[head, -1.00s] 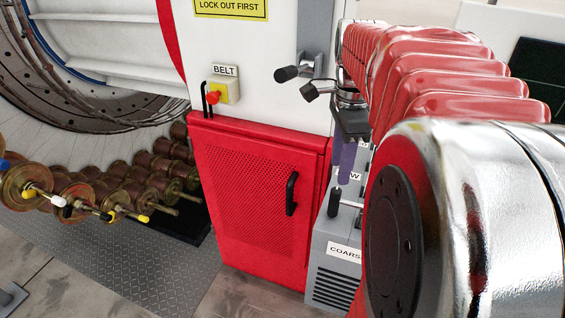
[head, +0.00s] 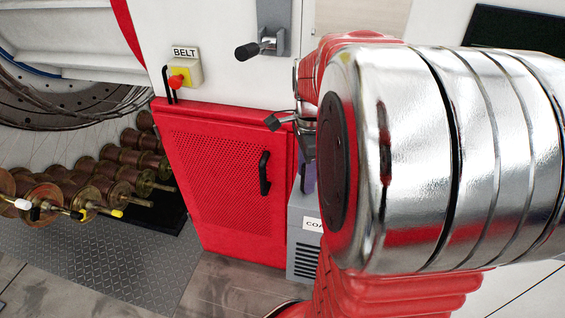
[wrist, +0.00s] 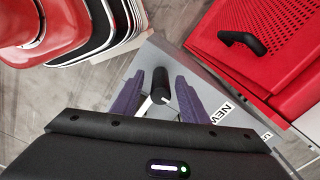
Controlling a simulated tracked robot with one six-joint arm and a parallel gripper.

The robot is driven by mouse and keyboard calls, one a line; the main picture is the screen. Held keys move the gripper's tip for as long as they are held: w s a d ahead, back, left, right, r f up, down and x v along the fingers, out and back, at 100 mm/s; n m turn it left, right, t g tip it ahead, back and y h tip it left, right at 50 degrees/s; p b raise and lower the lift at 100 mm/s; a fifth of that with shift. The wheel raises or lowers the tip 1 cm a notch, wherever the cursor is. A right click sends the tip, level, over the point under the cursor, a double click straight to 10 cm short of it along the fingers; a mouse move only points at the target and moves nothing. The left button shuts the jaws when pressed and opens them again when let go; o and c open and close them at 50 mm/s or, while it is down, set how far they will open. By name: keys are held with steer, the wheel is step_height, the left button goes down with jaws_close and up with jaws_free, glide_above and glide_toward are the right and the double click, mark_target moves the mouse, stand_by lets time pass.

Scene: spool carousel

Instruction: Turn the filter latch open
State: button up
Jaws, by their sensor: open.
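The filter latch (wrist: 161,84) is a black grip on a metal lever, on top of the grey filter box (wrist: 180,62). In the wrist view it stands between the two purple fingers of my gripper (wrist: 160,79), which are open, one on each side. I cannot tell whether either finger touches it. In the head view my arm hides the latch, and only a bit of a purple finger shows above the box (head: 302,255). A label reading NEW (wrist: 221,114) lies beside the right finger.
A red perforated cabinet door (head: 215,185) with a black handle stands left of the box. Above it are a yellow BELT switch (head: 182,75) and a black-knobbed lever (head: 248,51). Brown spools (head: 105,180) are at the left. The floor before the cabinet is clear.

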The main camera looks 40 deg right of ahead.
steer(key=shift+f, duration=1.3)
steer(key=shift+c, duration=0.2)
jaws_close()
steer(key=shift+a, duration=0.25)
steer(key=shift+d, duration=0.15)
